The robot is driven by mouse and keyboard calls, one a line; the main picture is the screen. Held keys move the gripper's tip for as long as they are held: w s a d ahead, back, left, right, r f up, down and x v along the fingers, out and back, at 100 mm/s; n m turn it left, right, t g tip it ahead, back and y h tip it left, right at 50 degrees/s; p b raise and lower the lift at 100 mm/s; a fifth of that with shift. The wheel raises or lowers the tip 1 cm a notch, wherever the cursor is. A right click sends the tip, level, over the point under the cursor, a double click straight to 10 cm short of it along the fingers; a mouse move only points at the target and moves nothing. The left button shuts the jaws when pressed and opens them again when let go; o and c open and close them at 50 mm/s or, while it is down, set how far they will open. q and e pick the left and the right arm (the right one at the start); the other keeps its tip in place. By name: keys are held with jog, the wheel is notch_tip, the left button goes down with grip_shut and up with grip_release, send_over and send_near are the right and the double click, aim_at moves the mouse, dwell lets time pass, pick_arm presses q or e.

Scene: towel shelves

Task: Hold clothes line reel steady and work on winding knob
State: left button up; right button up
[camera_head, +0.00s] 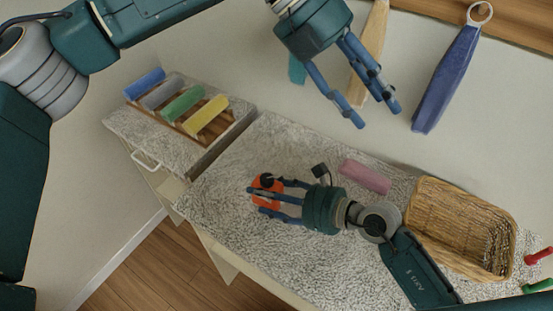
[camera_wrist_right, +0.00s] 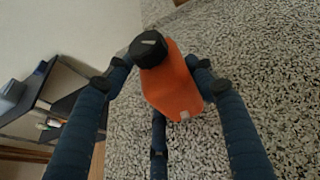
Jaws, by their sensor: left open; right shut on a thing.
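The clothes line reel (camera_head: 268,191) is an orange body on the speckled counter. Its black winding knob (camera_head: 266,179) sits at one end. In the right wrist view the orange reel (camera_wrist_right: 174,88) and the black knob (camera_wrist_right: 149,48) show between the fingers. My right gripper (camera_head: 262,197) is shut on the reel, with blue fingers on both sides of it. My left gripper (camera_head: 378,115) is open and empty, in the air in front of the wall, up and to the right of the reel. The reel's underside is hidden.
A pink rolled towel (camera_head: 365,177) and a wicker basket (camera_head: 462,226) stand on the counter to the right. A wooden rack with several coloured rolls (camera_head: 183,104) is at the left. A blue cloth (camera_head: 446,78) hangs on the wall. Counter around the reel is clear.

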pick_arm(q)
jog(key=w+a+f+n+y, duration=0.1)
jog(key=w+a+f+y, duration=0.15)
jog(key=f, duration=0.25)
jog(key=w+a+f+y, duration=0.2)
jog(key=a+f+y, duration=0.1)
jog(key=f, duration=0.2)
jog(key=n+y, duration=0.2)
jog(key=y, duration=0.3)
send_near(268, 177)
jog(key=x, duration=0.8)
jog(key=shift+f, duration=0.2)
jog(key=c, duration=1.1)
